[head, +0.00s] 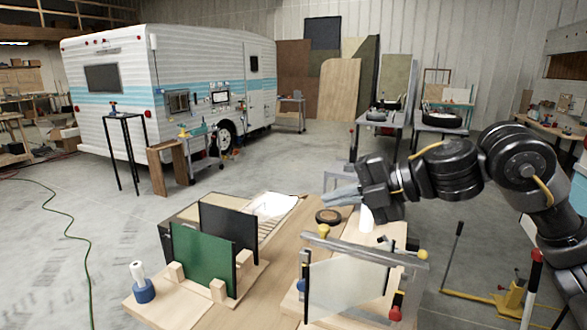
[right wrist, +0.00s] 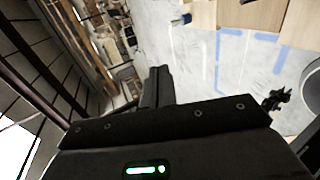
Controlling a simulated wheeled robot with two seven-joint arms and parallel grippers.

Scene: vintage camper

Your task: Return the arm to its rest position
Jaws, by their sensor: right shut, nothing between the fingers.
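My right arm comes in from the right edge of the head view, black and bent. Its gripper (head: 343,196) points left above the far right part of the wooden workbench. The fingers are shut and hold nothing. In the right wrist view the shut fingers (right wrist: 159,85) show as one dark block, with the floor and the room tilted behind them. My left gripper and left arm are not in view.
The workbench (head: 203,313) holds a green panel (head: 203,262), a dark panel (head: 230,225), a clear panel (head: 345,290) under a metal bar, and a blue-based white peg (head: 142,285). A floor jack (head: 507,300) stands at right. A camper (head: 190,90) stands behind, across open concrete floor.

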